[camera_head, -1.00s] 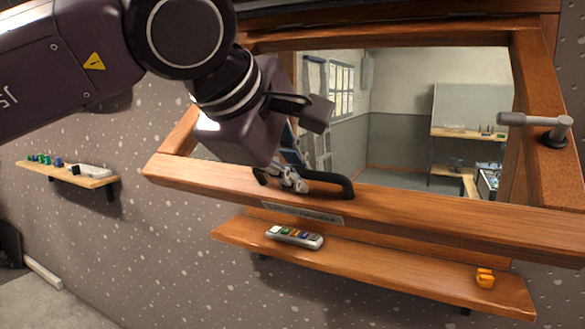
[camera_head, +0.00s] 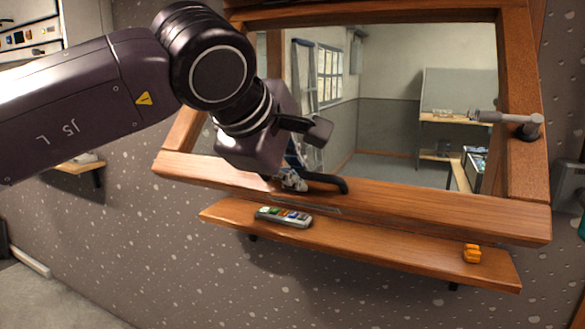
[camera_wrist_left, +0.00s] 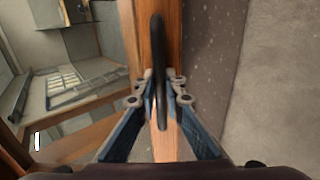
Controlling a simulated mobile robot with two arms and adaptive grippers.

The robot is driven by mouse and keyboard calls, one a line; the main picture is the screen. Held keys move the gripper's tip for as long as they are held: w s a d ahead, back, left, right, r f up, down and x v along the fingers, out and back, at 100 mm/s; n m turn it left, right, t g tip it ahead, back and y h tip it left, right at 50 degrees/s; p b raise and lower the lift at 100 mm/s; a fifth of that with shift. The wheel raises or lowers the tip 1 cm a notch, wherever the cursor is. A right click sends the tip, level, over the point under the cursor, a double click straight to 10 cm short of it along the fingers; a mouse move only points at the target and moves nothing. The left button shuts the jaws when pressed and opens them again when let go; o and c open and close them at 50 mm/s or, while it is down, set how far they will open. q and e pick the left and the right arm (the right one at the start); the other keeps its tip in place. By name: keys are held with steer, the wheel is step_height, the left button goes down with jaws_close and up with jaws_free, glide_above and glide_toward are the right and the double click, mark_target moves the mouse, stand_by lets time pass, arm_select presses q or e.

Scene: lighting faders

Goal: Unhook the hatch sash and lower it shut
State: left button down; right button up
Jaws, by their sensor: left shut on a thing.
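The hatch sash is a wooden frame whose bottom rail (camera_head: 420,212) stands above and in front of a wooden shelf, tilted out from the wall. A black bar handle (camera_head: 330,184) is fixed on this rail. My left gripper (camera_head: 293,182) is shut on the handle, its fingers partly hidden by its own body. In the left wrist view the fingertips (camera_wrist_left: 160,88) close on both sides of the handle (camera_wrist_left: 158,45), over the wooden rail. A grey lever-like catch (camera_head: 508,118) sits on the right side of the frame, pointing left; whether it engages anything I cannot tell.
The shelf (camera_head: 380,252) under the hatch carries a small grey fader box (camera_head: 284,217) and an orange item (camera_head: 472,254). A small shelf (camera_head: 82,166) is on the speckled wall at left, partly behind my arm. A room shows through the opening.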

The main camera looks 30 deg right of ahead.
arm_select(q)
steer(key=shift+f+x, duration=0.2)
steer(key=shift+x, duration=4.05)
steer(key=shift+s+a+f, duration=0.1)
